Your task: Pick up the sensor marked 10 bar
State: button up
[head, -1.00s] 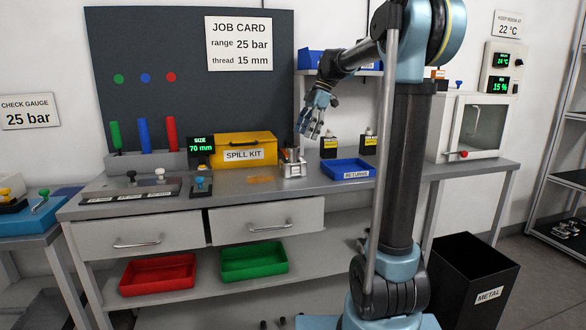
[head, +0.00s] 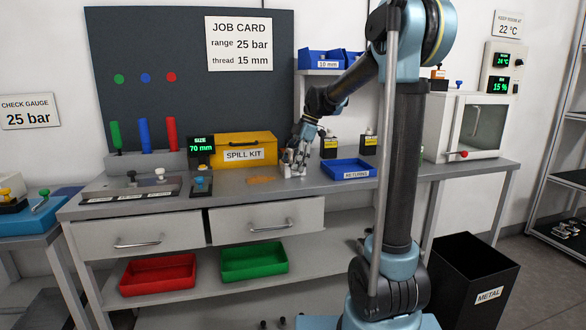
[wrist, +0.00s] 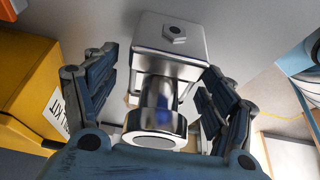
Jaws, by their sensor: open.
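My gripper (head: 292,164) is low over the bench, just right of the spill kit, at a small silver object that it largely hides. In the wrist view my gripper's blue-black fingers (wrist: 165,100) are open, one on each side of a shiny metal piece. That piece has a square block (wrist: 170,45) with a hex nut on its face and a round cylinder (wrist: 158,115) toward the camera. No "10 bar" marking is legible on it, so I cannot tell whether it is the named sensor. Contact with the fingers is not clear.
The yellow spill kit (head: 246,147) stands close left of my gripper, and the blue returns tray (head: 348,169) is to its right. A metal bin (head: 472,285) stands on the floor.

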jog(key=shift+a+f, duration=0.1)
jog(key=shift+f, duration=0.2)
jog(key=shift+c, duration=0.3)
grip_shut()
jog(key=shift+r, duration=0.15)
